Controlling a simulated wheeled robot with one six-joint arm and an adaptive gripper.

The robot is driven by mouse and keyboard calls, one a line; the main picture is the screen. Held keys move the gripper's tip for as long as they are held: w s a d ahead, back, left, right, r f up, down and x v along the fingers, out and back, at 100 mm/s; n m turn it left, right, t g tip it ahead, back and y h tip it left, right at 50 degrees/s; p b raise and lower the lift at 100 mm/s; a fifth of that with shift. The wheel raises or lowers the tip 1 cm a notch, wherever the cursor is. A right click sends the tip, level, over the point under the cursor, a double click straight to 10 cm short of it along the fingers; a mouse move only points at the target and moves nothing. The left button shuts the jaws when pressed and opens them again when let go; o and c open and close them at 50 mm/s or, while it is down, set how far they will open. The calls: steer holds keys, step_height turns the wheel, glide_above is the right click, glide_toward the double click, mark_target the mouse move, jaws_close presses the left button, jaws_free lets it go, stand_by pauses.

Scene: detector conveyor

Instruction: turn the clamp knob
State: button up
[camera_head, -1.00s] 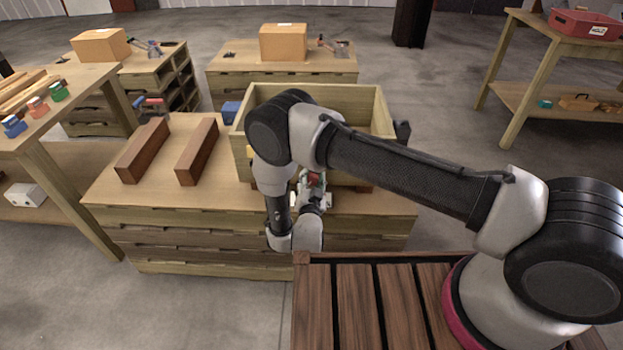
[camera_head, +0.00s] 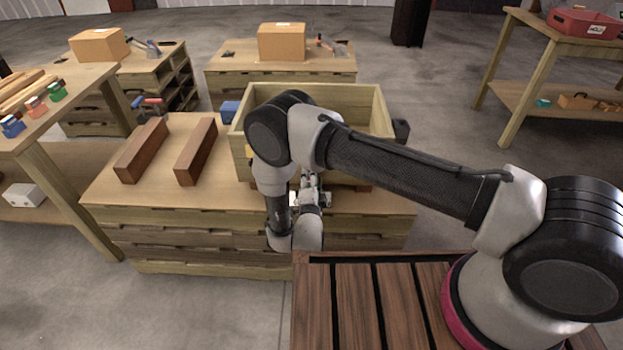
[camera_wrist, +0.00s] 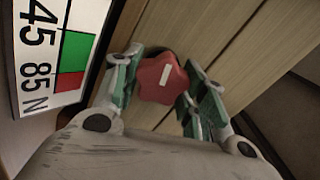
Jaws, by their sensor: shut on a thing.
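The clamp knob (camera_wrist: 161,78) is a red, lobed knob with a white mark on its face. It shows in the wrist view between the two green-padded fingers of my gripper (camera_wrist: 155,88). The fingers are shut on it from both sides. In the head view my gripper (camera_head: 310,188) is at the front of the wooden box (camera_head: 355,112) on the workbench. The knob itself is hidden or too small to tell there.
A panel with numbers and green and red fields (camera_wrist: 55,50) stands left of the knob in the wrist view. Two brown wooden bars (camera_head: 143,150) and (camera_head: 196,151) lie on the bench, left of the box. A side table (camera_head: 50,110) stands further left.

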steer(key=shift+m, duration=0.5)
steer(key=o, duration=1)
steer(key=shift+o, duration=0.2)
steer(key=s, duration=0.7)
steer(key=shift+s, duration=0.3)
steer(key=shift+a, duration=0.1)
